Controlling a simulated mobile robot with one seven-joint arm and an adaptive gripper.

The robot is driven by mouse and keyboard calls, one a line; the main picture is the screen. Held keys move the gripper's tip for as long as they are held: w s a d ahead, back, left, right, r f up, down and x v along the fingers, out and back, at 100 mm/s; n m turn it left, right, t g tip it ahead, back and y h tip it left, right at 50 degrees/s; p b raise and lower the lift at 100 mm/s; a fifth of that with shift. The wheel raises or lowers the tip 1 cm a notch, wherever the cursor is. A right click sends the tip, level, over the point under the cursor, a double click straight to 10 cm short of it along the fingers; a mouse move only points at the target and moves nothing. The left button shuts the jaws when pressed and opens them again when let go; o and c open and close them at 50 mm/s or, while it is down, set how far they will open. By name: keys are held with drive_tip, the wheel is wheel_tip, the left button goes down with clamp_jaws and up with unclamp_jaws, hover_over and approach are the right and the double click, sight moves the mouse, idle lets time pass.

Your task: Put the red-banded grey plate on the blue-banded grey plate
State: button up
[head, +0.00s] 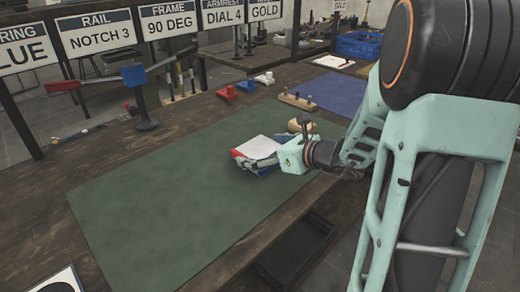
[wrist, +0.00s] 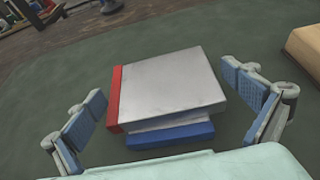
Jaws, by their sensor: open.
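The red-banded grey plate (wrist: 172,85) lies on top of the blue-banded grey plate (wrist: 170,134), red band to the left in the wrist view. The upper plate covers most of the lower one; the blue band and a strip of grey show at the near side. Their edges do not line up, and the lower plate's far part is hidden. My gripper (wrist: 165,87) is open, one finger on each side of the plates with visible gaps. In the head view my gripper (head: 262,160) is at the red-banded plate (head: 258,147), partly hiding it.
The plates are on a green mat (head: 150,210) with wide free room to the left. A tan block (wrist: 306,45) stands close to the right finger. Behind are a wooden peg board (head: 297,101), red (head: 227,93) and blue (head: 246,86) pieces, and a press (head: 135,80).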

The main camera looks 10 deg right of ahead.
drive_tip(key=shift+r, duration=0.3)
drive_tip(key=p+v, duration=0.3)
drive_tip(key=v, duration=0.9)
drive_tip(key=shift+f, duration=0.2)
